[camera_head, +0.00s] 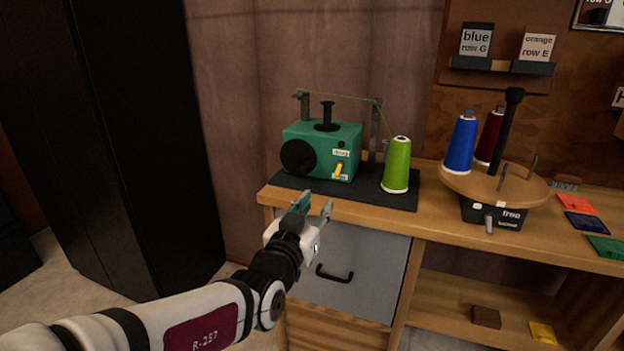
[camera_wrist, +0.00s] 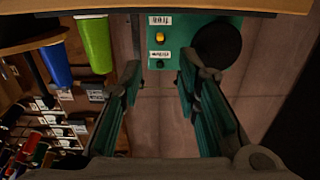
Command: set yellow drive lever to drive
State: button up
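The yellow drive lever (camera_head: 339,170) is on the front of a green winding machine (camera_head: 305,137). It points down, close to the lower of two white labels; the upper label (camera_head: 341,153) seems to read "drive", and the lower one is too small to read surely. In the wrist view, which is upside down, the lever (camera_wrist: 160,38) shows between the two labels. My gripper (camera_head: 315,205) is open and empty, in front of and below the machine, apart from it. In the wrist view its two fingers (camera_wrist: 158,85) stand spread, with the lever ahead between them.
A green thread cone (camera_head: 397,165) stands right of the machine, with thread running over its guide posts. A turntable (camera_head: 520,187) with blue and dark red cones is further right. The bench edge (camera_head: 350,212) and a grey drawer (camera_head: 370,270) are near my gripper.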

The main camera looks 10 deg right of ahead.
aim_at(336, 174)
jog(key=b+x, duration=0.8)
jog(key=x, duration=0.4)
jog(key=shift+w+d, duration=0.15)
jog(key=shift+w, duration=0.05)
jog(key=shift+w+d+b, duration=0.3)
jog(key=shift+w+b, duration=0.15)
jog(key=shift+w, duration=0.1)
jog(key=shift+c, duration=0.2)
grip_shut()
